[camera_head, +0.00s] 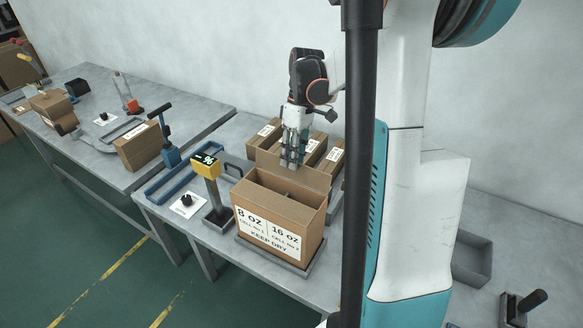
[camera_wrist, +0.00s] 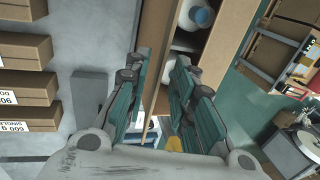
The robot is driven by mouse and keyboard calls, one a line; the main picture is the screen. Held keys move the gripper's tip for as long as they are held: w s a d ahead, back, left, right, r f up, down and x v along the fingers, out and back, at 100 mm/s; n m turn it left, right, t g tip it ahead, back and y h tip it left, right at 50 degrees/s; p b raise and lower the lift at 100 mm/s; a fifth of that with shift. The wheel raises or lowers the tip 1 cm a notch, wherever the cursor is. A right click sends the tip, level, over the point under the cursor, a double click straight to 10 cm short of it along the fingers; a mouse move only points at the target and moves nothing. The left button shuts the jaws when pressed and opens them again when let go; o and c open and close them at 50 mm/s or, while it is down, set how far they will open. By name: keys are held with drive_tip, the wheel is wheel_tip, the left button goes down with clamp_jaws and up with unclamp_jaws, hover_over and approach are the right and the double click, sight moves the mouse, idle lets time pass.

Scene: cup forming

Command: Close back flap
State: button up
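The cardboard box (camera_head: 246,215), labelled 8 OZ, 16 OZ and KEEP DRY, stands with its top open in the head view. Its back flap (camera_head: 315,180) stands up at the rear edge. My gripper (camera_head: 291,163) points down at this flap, overlapping its middle. In the wrist view the flap (camera_wrist: 157,45) shows nearly edge-on between the teal fingers of my gripper (camera_wrist: 160,72). The fingers are apart, with a gap visible around the flap. Whether either finger touches it I cannot tell. White rounded items (camera_wrist: 198,17) show inside the box.
The box stands on a grey tray (camera_head: 262,253). Smaller labelled cartons (camera_head: 270,128) lie behind the flap, close to my gripper. A yellow display (camera_head: 207,165) on a post and a blue frame (camera_head: 165,180) are at the left. A second table (camera_head: 75,145) stands further left.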

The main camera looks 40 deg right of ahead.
drive_tip(key=shift+x, duration=1.5)
clamp_jaws()
drive_tip(key=shift+a, duration=0.15)
